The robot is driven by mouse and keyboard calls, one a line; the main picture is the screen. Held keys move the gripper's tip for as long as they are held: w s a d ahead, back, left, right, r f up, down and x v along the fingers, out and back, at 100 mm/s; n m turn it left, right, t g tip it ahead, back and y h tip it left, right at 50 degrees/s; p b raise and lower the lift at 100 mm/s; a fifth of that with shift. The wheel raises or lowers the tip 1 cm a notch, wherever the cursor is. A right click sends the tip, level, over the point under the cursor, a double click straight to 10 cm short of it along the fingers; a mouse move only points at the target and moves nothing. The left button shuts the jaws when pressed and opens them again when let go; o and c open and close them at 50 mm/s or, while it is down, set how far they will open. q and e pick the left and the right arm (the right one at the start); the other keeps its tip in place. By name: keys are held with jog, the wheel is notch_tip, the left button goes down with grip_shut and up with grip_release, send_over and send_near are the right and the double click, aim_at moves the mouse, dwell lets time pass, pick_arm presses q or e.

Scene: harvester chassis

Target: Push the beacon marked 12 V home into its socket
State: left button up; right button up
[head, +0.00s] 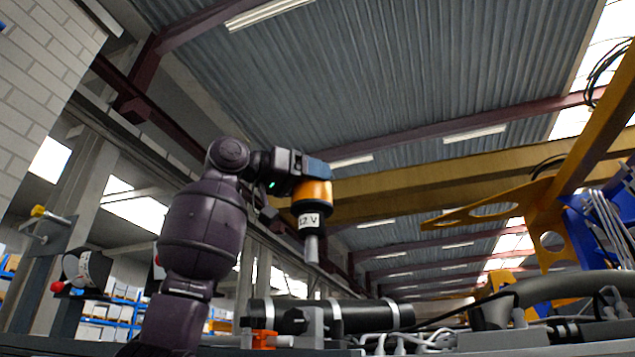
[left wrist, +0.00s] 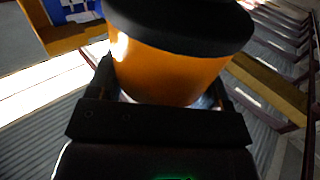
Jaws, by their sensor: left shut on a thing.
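The beacon marked 12 V (head: 311,198) has an amber dome, a black base with a white label, and a grey stem pointing down. My left gripper (head: 314,169) is shut on its amber dome and holds it upright in the air. In the left wrist view the amber dome (left wrist: 170,72) sits between the fingers, with the black base beyond it. The stem's lower end is apart from the chassis parts below. A grey upright piece (head: 314,322) stands roughly under the stem; I cannot tell whether it is the socket. My right gripper is not in view.
A black cylinder with light bands (head: 369,315) lies along the chassis below the beacon. An orange clip (head: 264,339) is at its left. White cables (head: 405,343) and a thick grey hose (head: 560,288) are to the right. A yellow frame (head: 560,215) rises at the right.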

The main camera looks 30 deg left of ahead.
aim_at(309, 207)
pick_arm(q)
jog(key=shift+s, duration=0.2)
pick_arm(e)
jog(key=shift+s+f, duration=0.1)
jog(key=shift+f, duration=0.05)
pick_arm(q)
jog(key=shift+f+b, duration=0.5)
notch_tip(309, 207, down, 3)
jog(key=shift+r+b, duration=0.2)
jog(key=shift+b, duration=0.9)
jog(key=shift+f+b, duration=0.65)
jog(key=shift+f, duration=0.4)
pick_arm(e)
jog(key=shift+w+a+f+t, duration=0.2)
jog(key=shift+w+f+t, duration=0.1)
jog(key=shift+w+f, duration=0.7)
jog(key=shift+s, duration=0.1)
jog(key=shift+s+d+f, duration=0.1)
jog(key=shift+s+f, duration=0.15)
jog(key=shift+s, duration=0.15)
